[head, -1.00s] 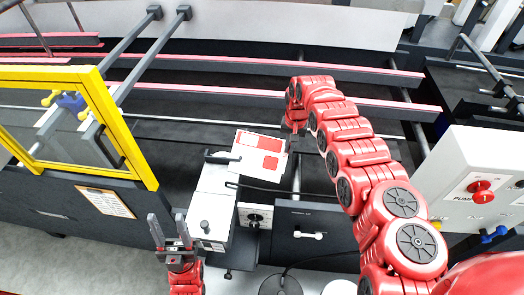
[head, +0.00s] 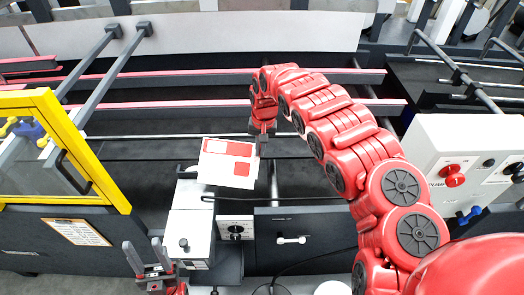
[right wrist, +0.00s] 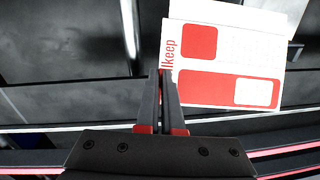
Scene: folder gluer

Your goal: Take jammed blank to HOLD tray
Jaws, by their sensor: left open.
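The jammed blank (head: 228,163) is a white card with red panels. In the head view it is above the dark machine bed, just behind a light grey box. In the right wrist view the blank (right wrist: 225,60) shows its red panels and printed lettering. My right gripper (head: 262,150) is at the blank's right edge. In the right wrist view its fingers (right wrist: 163,72) are close together on the blank's edge. My left gripper (head: 142,246) is open and empty at the lower left, in front of the machine. I cannot make out a HOLD tray.
The light grey box (head: 190,232) stands in front of the blank. A yellow-framed guard (head: 112,155) is at left. A white control panel (head: 450,150) with a red knob is at right. Long rails (head: 180,105) cross the bed behind.

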